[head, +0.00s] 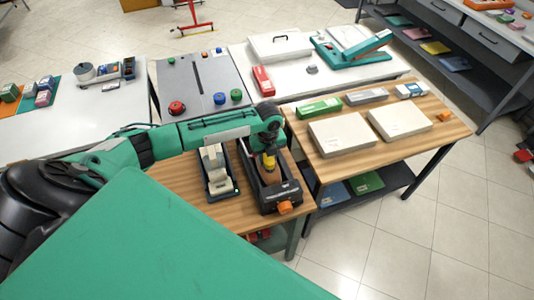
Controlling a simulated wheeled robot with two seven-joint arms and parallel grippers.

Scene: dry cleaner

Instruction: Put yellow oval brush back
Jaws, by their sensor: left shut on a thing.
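My left gripper (268,151) reaches in from the left and points down over a long black open box (281,194) on the wooden table. It is shut on a small yellow thing, which looks like the yellow oval brush (269,162). The brush is at the box's opening, within its outline. I cannot tell whether it touches the box's floor, and the gripper hides part of it. My right gripper is not in view.
A dark tray with pale blocks (214,172) stands left of the black box. An orange block (285,207) is at the box's front end. Two pale flat boxes (342,134) lie on the right wooden table. A grey panel with coloured knobs (203,87) is behind.

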